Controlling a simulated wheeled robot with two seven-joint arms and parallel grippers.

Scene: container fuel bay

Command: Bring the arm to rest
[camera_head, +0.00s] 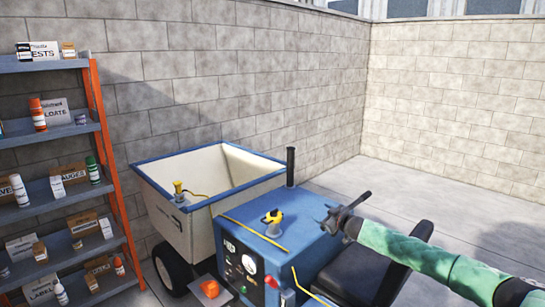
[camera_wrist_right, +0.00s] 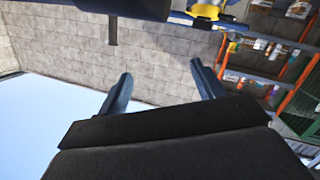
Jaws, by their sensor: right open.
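My right arm, in a green sleeve, comes in from the right in the head view. Its gripper (camera_head: 333,218) is over the right edge of the blue machine (camera_head: 275,250), beside the black seat. In the right wrist view the two fingers (camera_wrist_right: 160,85) are spread apart with nothing between them. A yellow and black cap-like part (camera_head: 272,217) is on top of the blue machine, left of the gripper and apart from it. It also shows at the top of the right wrist view (camera_wrist_right: 207,12). My left gripper is not in view.
A cream cart bin with a blue rim (camera_head: 165,210) stands behind the machine. A black upright pipe (camera_head: 290,165) rises near the gripper. A black seat (camera_head: 375,262) is below the arm. A shelf rack (camera_head: 95,110) with bottles and boxes stands left. Open floor lies at right.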

